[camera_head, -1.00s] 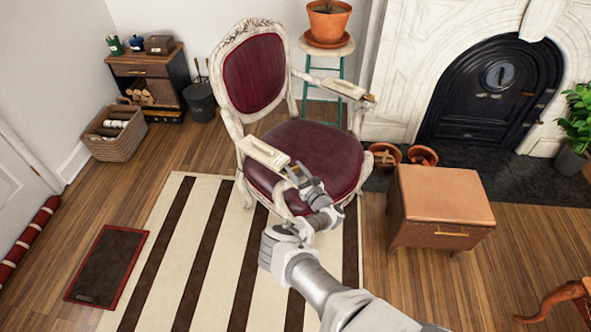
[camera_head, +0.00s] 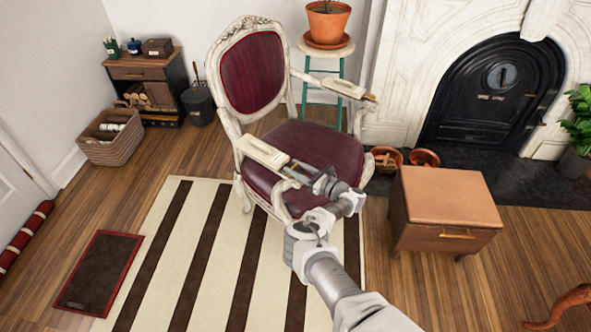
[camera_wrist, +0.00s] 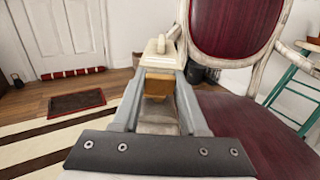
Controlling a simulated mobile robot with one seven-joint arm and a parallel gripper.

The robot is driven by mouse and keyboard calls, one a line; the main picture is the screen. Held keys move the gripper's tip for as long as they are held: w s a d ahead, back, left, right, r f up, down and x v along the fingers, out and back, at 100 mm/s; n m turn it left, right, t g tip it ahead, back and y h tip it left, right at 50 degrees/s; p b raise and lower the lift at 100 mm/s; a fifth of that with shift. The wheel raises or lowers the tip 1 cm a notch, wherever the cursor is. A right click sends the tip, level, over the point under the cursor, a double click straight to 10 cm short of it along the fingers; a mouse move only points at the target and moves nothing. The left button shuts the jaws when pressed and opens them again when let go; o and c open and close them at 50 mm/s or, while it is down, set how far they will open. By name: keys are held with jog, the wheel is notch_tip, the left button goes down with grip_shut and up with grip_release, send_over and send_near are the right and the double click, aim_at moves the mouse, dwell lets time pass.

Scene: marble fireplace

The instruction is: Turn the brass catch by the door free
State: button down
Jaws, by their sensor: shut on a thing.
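My gripper (camera_head: 292,172) is at the front end of the chair's left armrest (camera_head: 262,151). In the wrist view its two fingers (camera_wrist: 158,80) close on a small brass-brown block (camera_wrist: 158,86) just in front of the cream armrest (camera_wrist: 159,55). The fingers hide the block's sides, and I cannot tell whether it is joined to the armrest. The black arched fireplace door (camera_head: 487,98) stands at the upper right, well away from my gripper, with small fittings along its right edge. A catch there is too small to make out.
The burgundy chair (camera_head: 252,68) stands on the striped rug (camera_head: 203,262). A brown box stool (camera_head: 440,200), clay pots (camera_head: 424,158) and a leafy plant (camera_head: 580,122) stand before and beside the fireplace. A white door (camera_wrist: 62,35) is at left.

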jog(key=shift+c, duration=2.2)
grip_release()
jog(key=shift+s+d, duration=0.1)
